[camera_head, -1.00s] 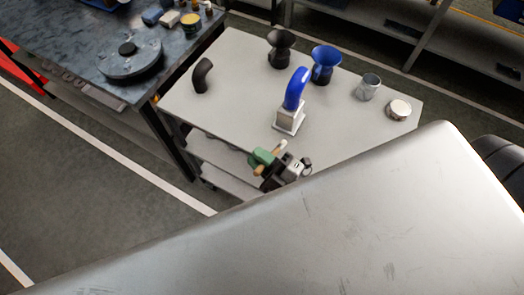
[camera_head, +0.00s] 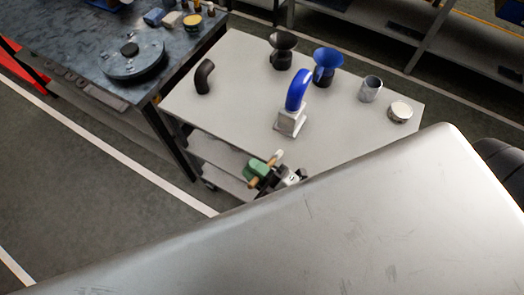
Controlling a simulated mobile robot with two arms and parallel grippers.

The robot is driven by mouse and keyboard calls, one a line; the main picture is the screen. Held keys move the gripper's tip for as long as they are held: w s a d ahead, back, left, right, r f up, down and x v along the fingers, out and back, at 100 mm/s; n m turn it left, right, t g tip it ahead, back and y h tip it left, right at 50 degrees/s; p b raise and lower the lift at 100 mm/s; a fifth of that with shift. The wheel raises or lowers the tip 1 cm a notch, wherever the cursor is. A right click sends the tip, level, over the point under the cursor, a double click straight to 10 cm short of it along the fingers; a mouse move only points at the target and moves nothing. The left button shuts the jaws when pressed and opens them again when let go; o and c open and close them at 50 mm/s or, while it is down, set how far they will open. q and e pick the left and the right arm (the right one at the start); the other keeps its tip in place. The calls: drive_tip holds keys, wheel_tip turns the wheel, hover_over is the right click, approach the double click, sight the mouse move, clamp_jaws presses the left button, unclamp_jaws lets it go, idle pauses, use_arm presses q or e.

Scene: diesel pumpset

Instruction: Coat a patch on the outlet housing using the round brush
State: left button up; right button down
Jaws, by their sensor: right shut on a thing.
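A bent blue pipe piece (camera_head: 298,90) stands upright on a pale square-based block (camera_head: 290,121) on the light table; this looks like the outlet housing. My right gripper (camera_head: 264,172) is low at the table's near edge, below and left of the housing and apart from it. It is shut on a slim tan-handled tool, which looks like the round brush (camera_head: 254,182). A pale end of the tool points up and right. The gripper's lower part is hidden behind a large grey surface. My left gripper is not in view.
The light table (camera_head: 235,105) also bears a dark elbow (camera_head: 204,76), a dark funnel-like part (camera_head: 283,50), a blue flared part (camera_head: 326,67), a grey cup (camera_head: 370,88) and a round tin (camera_head: 400,111). A dark workbench (camera_head: 75,50) stands at left.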

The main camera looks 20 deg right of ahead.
idle(0.3)
drive_tip(key=w+a+f+n+y+b, duration=0.1)
drive_tip(key=w+a+f+n+b, duration=0.2)
drive_tip(key=w+a+f+b, duration=0.15)
drive_tip(key=w+d, duration=0.4)
drive_tip(key=d, duration=0.1)
drive_tip(key=shift+n+b, duration=0.3)
drive_tip(key=shift+b, duration=0.15)
drive_tip(key=shift+w+d+f, duration=0.15)
drive_tip(key=shift+w+d, duration=0.5)
drive_tip(key=shift+d, duration=0.1)
idle(0.6)
drive_tip(key=shift+s, duration=0.1)
